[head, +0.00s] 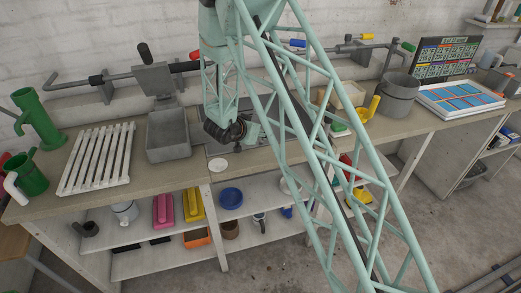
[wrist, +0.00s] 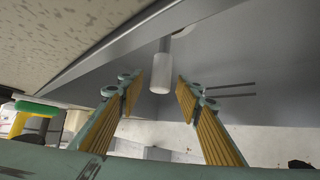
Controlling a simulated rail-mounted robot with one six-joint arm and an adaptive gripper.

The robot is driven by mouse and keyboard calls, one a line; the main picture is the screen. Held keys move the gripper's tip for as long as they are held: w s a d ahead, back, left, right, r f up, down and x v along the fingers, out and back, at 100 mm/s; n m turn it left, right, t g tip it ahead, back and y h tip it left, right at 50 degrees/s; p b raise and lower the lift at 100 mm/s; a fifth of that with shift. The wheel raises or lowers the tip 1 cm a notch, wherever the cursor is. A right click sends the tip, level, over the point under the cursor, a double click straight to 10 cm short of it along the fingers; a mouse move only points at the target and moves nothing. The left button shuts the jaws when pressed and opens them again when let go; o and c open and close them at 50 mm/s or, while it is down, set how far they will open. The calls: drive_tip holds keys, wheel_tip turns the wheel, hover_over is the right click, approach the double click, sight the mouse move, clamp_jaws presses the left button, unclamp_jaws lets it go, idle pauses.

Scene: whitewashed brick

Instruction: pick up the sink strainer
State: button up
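My gripper (wrist: 158,90) is open in the wrist view, with yellow pads on the inner faces of its two fingers. A small white cylinder on a grey stem (wrist: 162,58) shows between and just beyond the fingertips, against a grey surface; it may be the knob of the sink strainer, and the fingers do not touch it visibly. In the head view my gripper (head: 250,133) is low at the grey sink, partly behind my arm. The strainer cannot be made out in the head view.
A grey basin (head: 169,140) and a white slatted rack (head: 97,158) stand left of the sink. A grey pot (head: 398,95) stands to the right. Shelves below hold several small items.

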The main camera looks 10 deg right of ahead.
clamp_jaws()
idle(0.3)
drive_tip(key=shift+r, duration=0.1)
drive_tip(key=shift+r+p, duration=1.1)
drive_tip(key=shift+r, duration=3.8)
drive_tip(key=shift+p, duration=0.35)
